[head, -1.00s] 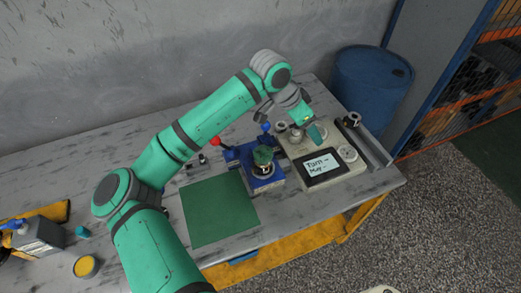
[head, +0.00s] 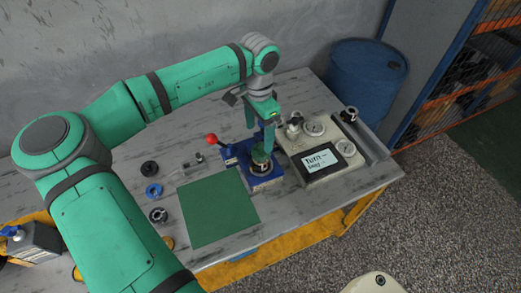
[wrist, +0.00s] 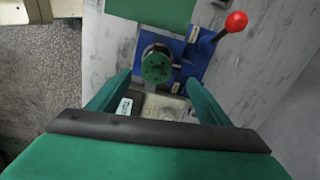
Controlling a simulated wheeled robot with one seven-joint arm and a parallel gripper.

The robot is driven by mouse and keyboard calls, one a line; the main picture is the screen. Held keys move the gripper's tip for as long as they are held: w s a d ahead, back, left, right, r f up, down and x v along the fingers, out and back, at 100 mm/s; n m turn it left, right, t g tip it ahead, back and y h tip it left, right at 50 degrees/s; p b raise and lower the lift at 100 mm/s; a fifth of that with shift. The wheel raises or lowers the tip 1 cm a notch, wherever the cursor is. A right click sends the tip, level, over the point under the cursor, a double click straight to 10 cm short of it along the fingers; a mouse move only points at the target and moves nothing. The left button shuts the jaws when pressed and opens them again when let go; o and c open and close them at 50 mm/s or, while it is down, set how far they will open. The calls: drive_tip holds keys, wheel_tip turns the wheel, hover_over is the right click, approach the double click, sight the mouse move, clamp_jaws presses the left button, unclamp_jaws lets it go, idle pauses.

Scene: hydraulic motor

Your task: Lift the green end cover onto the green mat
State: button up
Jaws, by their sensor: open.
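The green end cover (wrist: 157,68) sits on top of the motor in the blue fixture (wrist: 190,55), seen from above in the wrist view. In the head view the end cover (head: 261,156) is partly hidden by my fingers. My gripper (head: 258,142) is open, with its fingers pointing down at the cover from above. In the wrist view my gripper (wrist: 155,85) has its two green fingers spread, with the cover beyond and between the tips; I see no contact. The green mat (head: 217,210) lies flat and bare on the table, left of the fixture.
A red-knobbed lever (head: 211,140) rises at the fixture's left. A grey test unit (head: 318,150) with a small screen and gauges stands close on the right. Black and blue rings (head: 153,190) lie left of the mat. A blue barrel (head: 368,80) stands behind the table.

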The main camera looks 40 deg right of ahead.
sight(261, 147)
drive_tip(key=shift+s+d+f, duration=0.1)
drive_tip(key=shift+s+f, duration=0.05)
drive_tip(key=shift+f, duration=1.25)
drive_tip(key=shift+s+d+f, duration=0.1)
drive_tip(key=shift+s+f, duration=0.05)
drive_tip(key=shift+f, duration=1.2)
drive_tip(key=c, duration=1.4)
